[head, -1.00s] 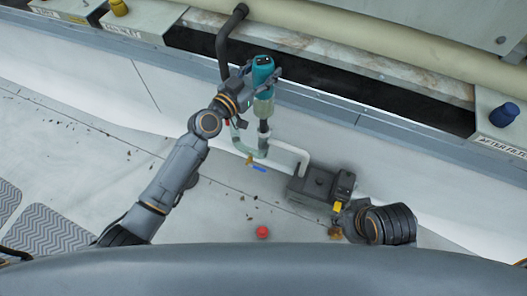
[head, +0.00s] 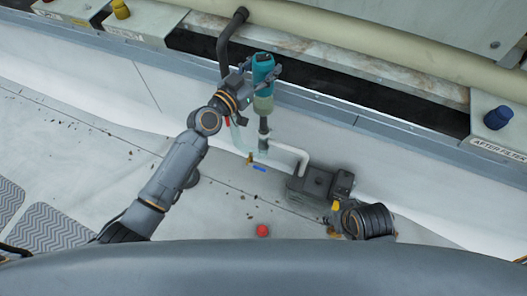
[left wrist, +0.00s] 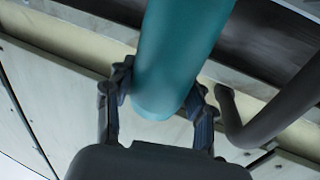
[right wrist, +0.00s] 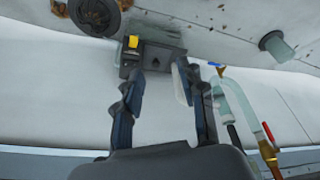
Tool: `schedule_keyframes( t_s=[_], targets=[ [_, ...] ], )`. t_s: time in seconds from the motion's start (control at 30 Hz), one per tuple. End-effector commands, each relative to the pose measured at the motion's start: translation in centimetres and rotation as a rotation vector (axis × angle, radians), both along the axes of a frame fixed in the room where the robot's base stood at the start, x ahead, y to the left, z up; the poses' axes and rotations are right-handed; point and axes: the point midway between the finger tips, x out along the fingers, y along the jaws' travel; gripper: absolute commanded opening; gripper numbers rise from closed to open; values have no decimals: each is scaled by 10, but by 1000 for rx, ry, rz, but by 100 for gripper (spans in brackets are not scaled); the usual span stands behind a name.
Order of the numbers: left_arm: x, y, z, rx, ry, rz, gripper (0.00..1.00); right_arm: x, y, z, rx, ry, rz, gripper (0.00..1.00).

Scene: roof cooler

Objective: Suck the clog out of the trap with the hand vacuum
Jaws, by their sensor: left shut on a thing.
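My left gripper (head: 262,76) is shut on the teal hand vacuum (head: 263,64), whose body also fills the top of the left wrist view (left wrist: 180,45). The vacuum is upright, with its clear section and dark nozzle (head: 263,127) pointing down at the trap piping. The clear trap tube (head: 239,137) is partly hidden behind the arm and vacuum; I cannot tell whether the nozzle touches it. No clog can be made out. My right gripper (right wrist: 160,72) is open, its fingers apart in front of the dark grey box.
A red cap-like object (head: 262,230) and scattered debris lie on the pale roof. A black pipe (head: 223,45) runs down behind the left gripper. A blue knob (head: 498,117) stands far right.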

Motion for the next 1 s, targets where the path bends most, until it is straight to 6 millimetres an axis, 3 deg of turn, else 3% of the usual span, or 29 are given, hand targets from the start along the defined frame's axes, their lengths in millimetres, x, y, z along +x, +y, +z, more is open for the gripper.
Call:
schedule_keyframes(
  t_s=[1.0],
  targets=[
    [1,0,22,-3,-5,1,0,-3,-1,-56,-6,31,7,40]
  ],
)
